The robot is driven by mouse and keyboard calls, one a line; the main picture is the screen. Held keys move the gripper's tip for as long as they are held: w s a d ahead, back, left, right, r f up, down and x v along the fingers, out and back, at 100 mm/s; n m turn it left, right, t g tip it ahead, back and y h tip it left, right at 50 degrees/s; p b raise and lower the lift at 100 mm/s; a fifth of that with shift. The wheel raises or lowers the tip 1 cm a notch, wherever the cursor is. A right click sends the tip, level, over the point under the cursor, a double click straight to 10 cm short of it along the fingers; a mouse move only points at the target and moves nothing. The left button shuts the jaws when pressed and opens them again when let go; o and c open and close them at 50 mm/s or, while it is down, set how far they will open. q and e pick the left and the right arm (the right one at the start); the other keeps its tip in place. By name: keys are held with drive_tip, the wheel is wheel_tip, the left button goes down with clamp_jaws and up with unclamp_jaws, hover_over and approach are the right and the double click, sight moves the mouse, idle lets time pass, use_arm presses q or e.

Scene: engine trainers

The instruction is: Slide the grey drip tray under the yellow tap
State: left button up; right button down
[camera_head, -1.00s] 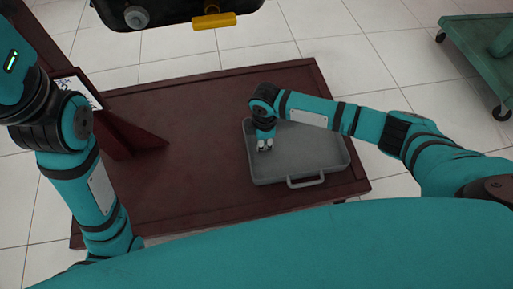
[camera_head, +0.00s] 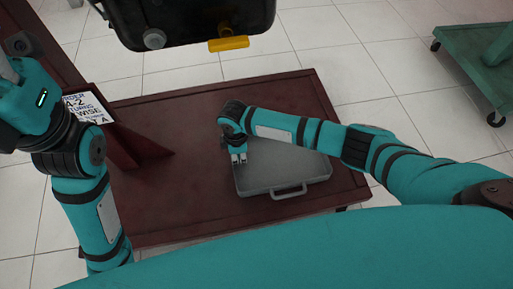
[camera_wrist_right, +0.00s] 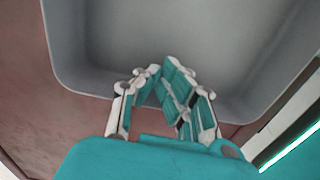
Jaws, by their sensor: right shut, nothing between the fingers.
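The grey drip tray (camera_head: 300,168) lies flat on the dark red table, its handle (camera_head: 289,191) facing the near edge. The yellow tap (camera_head: 228,44) is at the lower edge of a black body, above and beyond the table's far edge. The tray is nearer than the tap and mostly to its right. My right gripper (camera_head: 239,157) is shut and empty, pointing down at the tray's left end. In the right wrist view, its fingers (camera_wrist_right: 168,92) overlap the tray's wall (camera_wrist_right: 85,80); contact is unclear. My left arm shows at the left, its gripper outside the picture.
The dark red table (camera_head: 190,205) has bare room left of the tray. A dark red post with a foot (camera_head: 137,150) and a printed sign (camera_head: 88,107) stand at the left. The black body (camera_head: 190,15) overhangs behind. A green wheeled cart (camera_head: 480,60) is at the far right.

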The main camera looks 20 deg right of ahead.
drive_tip(key=a, duration=0.7)
drive_tip(key=w+a, duration=0.1)
drive_tip(key=a, duration=0.2)
drive_tip(key=shift+a, duration=0.15)
wheel_tip(320, 180, up, 12)
idle(0.3)
